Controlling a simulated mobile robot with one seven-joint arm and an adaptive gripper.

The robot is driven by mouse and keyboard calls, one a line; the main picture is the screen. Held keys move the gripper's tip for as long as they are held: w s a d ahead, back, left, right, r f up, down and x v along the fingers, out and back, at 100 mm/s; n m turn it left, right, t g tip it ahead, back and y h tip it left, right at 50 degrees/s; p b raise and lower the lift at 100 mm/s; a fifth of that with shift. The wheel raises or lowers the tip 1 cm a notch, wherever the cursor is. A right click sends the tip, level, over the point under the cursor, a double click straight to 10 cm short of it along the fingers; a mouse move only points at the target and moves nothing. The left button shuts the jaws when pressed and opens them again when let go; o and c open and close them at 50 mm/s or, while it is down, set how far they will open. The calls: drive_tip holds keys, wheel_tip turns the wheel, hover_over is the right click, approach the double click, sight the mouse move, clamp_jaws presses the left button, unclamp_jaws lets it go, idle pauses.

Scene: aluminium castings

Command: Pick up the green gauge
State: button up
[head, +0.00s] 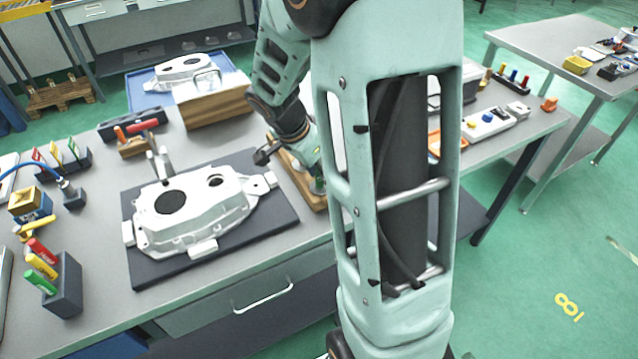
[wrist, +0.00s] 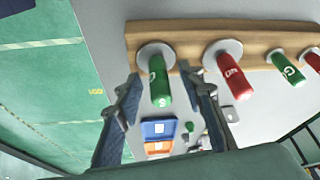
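A green gauge (wrist: 160,82) with a round grey disc at its far end stands at the left end of a wooden rack (wrist: 188,29) in the wrist view. My gripper (wrist: 161,76) is open, with one finger on each side of this gauge and visible gaps between. A red gauge (wrist: 231,77) is just right of my right finger. A second, smaller-looking green gauge (wrist: 288,68) and another red one (wrist: 313,60) sit further right. In the head view, the rack (head: 299,178) is on the bench and my arm hides part of it and most of the gripper.
A white casting (head: 190,212) lies on a dark mat (head: 283,226) left of the rack. A wooden box (head: 215,104) stands behind. A dark block (head: 63,290) holds coloured cylinders at the front left.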

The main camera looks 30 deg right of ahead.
drive_tip(key=shift+c, duration=0.7)
clamp_jaws()
